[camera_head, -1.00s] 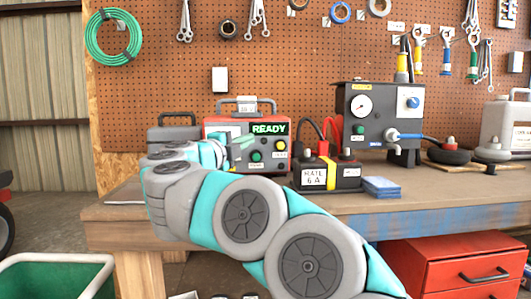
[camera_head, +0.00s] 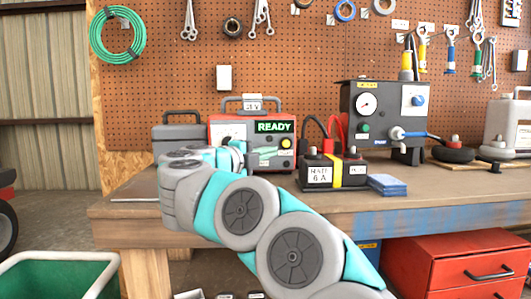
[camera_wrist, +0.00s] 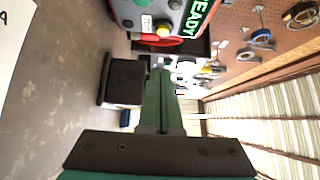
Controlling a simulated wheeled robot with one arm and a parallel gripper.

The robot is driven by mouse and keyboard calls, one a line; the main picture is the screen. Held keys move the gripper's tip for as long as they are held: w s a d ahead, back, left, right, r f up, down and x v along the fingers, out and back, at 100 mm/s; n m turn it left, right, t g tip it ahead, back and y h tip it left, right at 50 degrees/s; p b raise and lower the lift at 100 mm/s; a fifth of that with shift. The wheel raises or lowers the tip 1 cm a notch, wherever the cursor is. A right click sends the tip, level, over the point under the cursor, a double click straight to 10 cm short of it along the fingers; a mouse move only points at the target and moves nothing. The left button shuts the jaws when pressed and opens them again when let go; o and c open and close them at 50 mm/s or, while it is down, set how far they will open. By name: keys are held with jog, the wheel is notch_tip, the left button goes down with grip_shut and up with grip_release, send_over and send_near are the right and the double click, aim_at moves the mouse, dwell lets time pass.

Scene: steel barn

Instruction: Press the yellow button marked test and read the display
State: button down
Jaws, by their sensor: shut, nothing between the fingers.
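The red tester (camera_head: 246,107) stands on the bench, with a lit display (camera_head: 273,127) that reads READY in green. The yellow button (camera_head: 286,143) is on its front, below the display's right end. In the wrist view the yellow button (camera_wrist: 163,30) and part of the display (camera_wrist: 203,15) show at the top, turned on their side. My gripper (camera_wrist: 162,78) is shut and empty, with its green fingers pointing past the tester's front, apart from the button. In the head view my wrist (camera_head: 228,158) covers the tester's lower left, and the fingertips are hard to make out.
A black battery (camera_head: 315,172) with a yellow band and a label stands just right of the tester, with red and black leads behind it. Blue pads (camera_head: 387,184) lie beside it. A dark gauge unit (camera_head: 383,100) stands farther right. A grey case (camera_head: 178,132) is at left.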

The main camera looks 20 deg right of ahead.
aim_at(290, 144)
jog(key=shift+w+d+p, duration=0.4)
jog(key=shift+w+d, duration=2.95)
jog(key=shift+w, duration=0.15)
